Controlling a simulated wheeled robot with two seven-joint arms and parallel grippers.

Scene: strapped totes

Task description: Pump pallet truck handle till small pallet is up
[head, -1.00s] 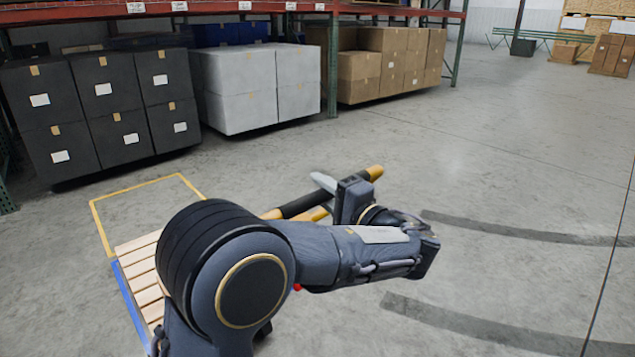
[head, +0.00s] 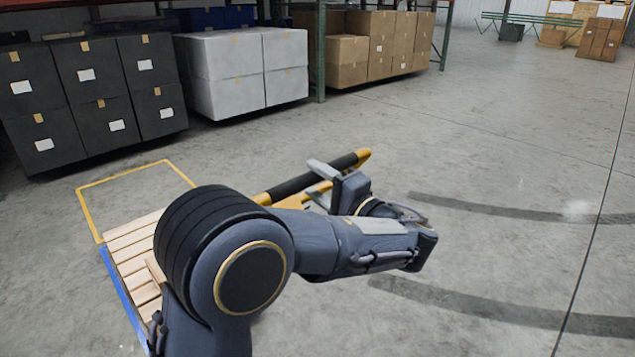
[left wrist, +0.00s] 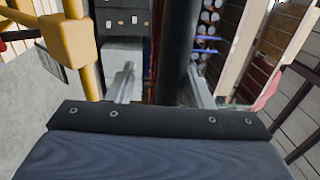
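The pallet truck's handle (head: 290,188), a black grip with yellow ends, slants up to the right behind my left arm. It also shows in the left wrist view as a dark bar (left wrist: 178,45). My left gripper (head: 319,184) is at this grip, its two grey fingers apart. In the left wrist view the bar runs between the fingers, nearer the right one, with a gap on the left. The small wooden pallet (head: 128,252), with a blue edge, is at lower left, partly hidden by my arm. Most of the truck is hidden. My right gripper is not in view.
A yellow floor outline (head: 125,179) lies beyond the pallet. Dark boxes (head: 100,75), white boxes (head: 240,70) and brown cartons (head: 370,50) stand along the rack behind. The floor to the right is clear, with dark curved marks.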

